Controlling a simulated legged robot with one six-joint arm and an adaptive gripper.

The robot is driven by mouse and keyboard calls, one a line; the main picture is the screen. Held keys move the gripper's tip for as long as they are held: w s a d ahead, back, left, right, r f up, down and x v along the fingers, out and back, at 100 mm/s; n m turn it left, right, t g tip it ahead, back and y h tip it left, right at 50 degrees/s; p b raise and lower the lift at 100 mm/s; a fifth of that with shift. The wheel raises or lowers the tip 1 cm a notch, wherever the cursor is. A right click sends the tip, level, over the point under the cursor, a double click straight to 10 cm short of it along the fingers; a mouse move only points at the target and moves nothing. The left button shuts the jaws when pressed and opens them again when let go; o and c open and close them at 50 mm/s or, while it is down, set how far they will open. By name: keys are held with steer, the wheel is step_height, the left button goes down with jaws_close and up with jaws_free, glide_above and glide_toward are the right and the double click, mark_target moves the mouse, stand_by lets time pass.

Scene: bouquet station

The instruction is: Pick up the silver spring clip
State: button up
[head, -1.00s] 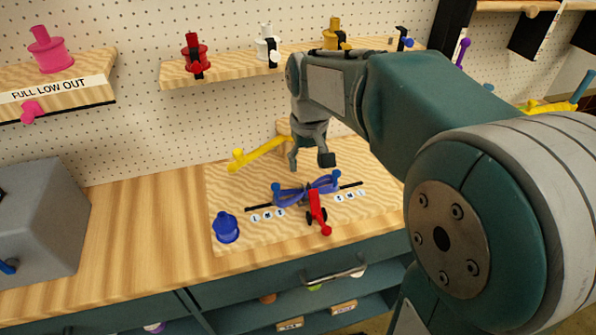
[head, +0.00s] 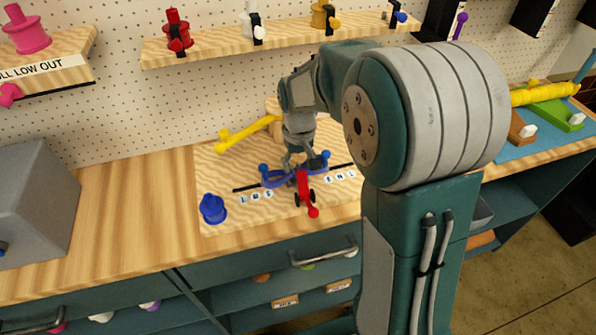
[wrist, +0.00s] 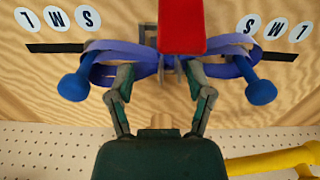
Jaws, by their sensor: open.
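My gripper (head: 304,160) is pointed down at the board, low over the blue looped ribbon (head: 275,179). In the wrist view my gripper (wrist: 160,72) is open, one finger on each side of the ribbon's middle. A small grey metal piece (wrist: 171,72) shows between the fingertips, under the end of a red tool (wrist: 181,25). It looks like the silver spring clip, mostly hidden; I cannot tell whether the fingers touch it. The red tool also shows in the head view (head: 303,187), lying in front of the ribbon.
A blue spool-like piece (head: 213,209) stands at the board's front left. A yellow rod (head: 247,133) lies behind my gripper. The back shelf (head: 210,46) holds several coloured pieces. A grey box (head: 38,200) stands at the left; the wooden counter (head: 130,220) beside it is clear.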

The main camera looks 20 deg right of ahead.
steer(key=shift+a+f, duration=0.1)
steer(key=shift+f, duration=0.35)
steer(key=shift+a+f, duration=0.1)
steer(key=shift+a, duration=0.45)
jaws_close()
steer(key=shift+d, duration=0.35)
